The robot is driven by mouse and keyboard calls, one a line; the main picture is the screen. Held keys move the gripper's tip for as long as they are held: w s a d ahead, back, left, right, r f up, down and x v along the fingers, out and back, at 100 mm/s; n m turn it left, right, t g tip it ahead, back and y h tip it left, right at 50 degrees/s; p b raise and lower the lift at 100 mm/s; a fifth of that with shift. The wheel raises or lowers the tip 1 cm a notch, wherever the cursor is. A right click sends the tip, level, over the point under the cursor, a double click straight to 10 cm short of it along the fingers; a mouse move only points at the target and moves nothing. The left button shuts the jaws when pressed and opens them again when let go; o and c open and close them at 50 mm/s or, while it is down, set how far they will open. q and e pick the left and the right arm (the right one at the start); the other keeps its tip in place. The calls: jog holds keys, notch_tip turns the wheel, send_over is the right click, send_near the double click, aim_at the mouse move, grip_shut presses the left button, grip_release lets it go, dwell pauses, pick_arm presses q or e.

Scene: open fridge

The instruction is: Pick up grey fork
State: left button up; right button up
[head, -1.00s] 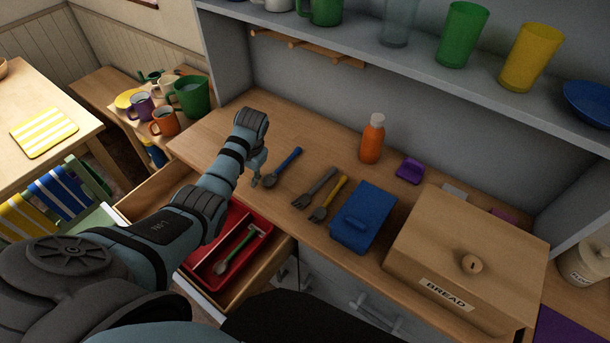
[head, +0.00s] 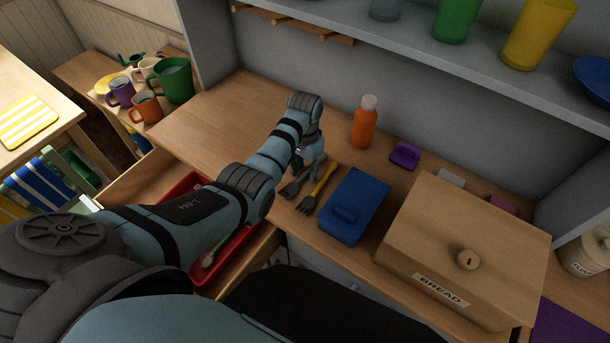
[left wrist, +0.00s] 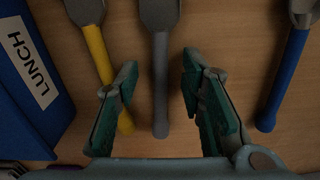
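The grey fork (head: 289,190) lies on the wooden counter, its tines toward the front edge and its handle partly hidden by my left gripper (head: 311,160) in the head view. In the left wrist view, my open left gripper (left wrist: 159,64) is over the fork, and the grey handle (left wrist: 160,88) runs between the two spread fingers with a gap on each side. The fingers do not appear to grip it. My right gripper is not in view.
A yellow fork (head: 317,188) lies close beside the grey one, its handle end by one finger. A blue-handled utensil (left wrist: 289,75) lies on the other side. A blue lunch box (head: 354,203), orange bottle (head: 364,122) and bread box (head: 462,240) stand right. An open drawer is below.

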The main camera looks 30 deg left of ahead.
pick_arm(q)
jog(key=shift+f, duration=0.35)
jog(key=shift+s+r, duration=0.15)
jog(key=shift+c, duration=0.6)
jog(key=shift+s+a+r, duration=0.1)
jog(key=c, duration=0.6)
grip_shut()
